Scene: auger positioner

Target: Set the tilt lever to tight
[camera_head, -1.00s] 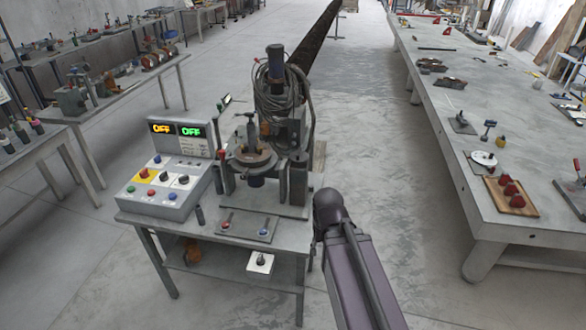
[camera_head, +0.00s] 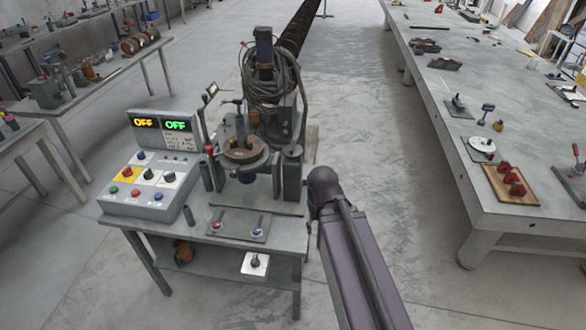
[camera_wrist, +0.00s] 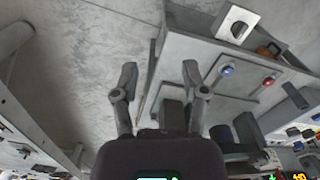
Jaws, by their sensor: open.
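The auger positioner (camera_head: 263,85) stands on a small grey bench, with cable coiled round its upright. Thin levers rise at its left side, one with a red knob (camera_head: 209,149); I cannot tell which is the tilt lever or read its setting. A plate (camera_head: 238,226) in front carries a red and a blue knob; it also shows in the wrist view (camera_wrist: 247,88). My gripper (camera_wrist: 160,82) is open and empty in the wrist view, its fingers pointing over bare floor and the bench edge. In the head view only my arm shows, right of the bench.
A control box (camera_head: 152,185) with coloured buttons and two OFF displays stands left of the machine. A white switch plate (camera_head: 255,264) sits on the lower shelf. A long table (camera_head: 450,130) runs along the right. Floor between is clear.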

